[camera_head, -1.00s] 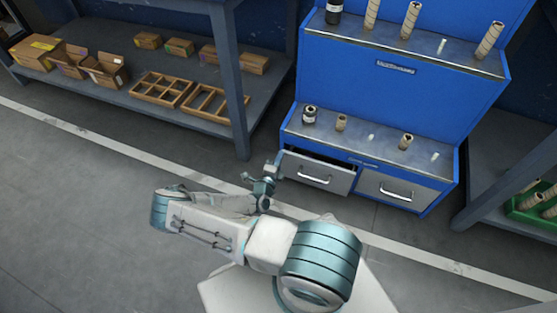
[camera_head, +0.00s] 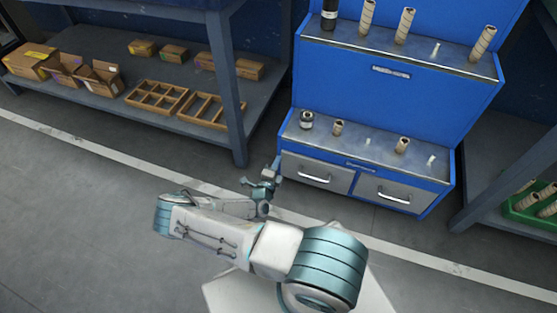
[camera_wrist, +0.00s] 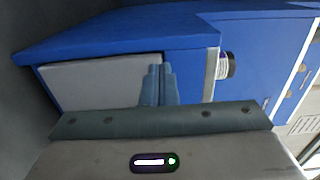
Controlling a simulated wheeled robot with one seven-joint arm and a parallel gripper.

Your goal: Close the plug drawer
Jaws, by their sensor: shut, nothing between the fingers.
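The blue cabinet (camera_head: 395,112) has two grey-fronted drawers with silver handles below its lower shelf. The left drawer (camera_head: 330,182) looks about flush with the cabinet front. The right drawer (camera_head: 405,191) also looks shut. The labels are too small to tell which drawer is the plug drawer. My gripper (camera_head: 277,164) is at the left end of the left drawer front. In the wrist view my gripper (camera_wrist: 158,80) is shut and empty, its fingers together at the edge of a grey panel (camera_wrist: 95,82) in the blue cabinet. Contact is hard to tell.
Rolls and small parts stand on both cabinet shelves, among them a dark roll (camera_head: 306,120). A shelf rack (camera_head: 238,110) with boxes stands left, its post near my arm. A green bin (camera_head: 530,208) is at the right. The floor in front is clear.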

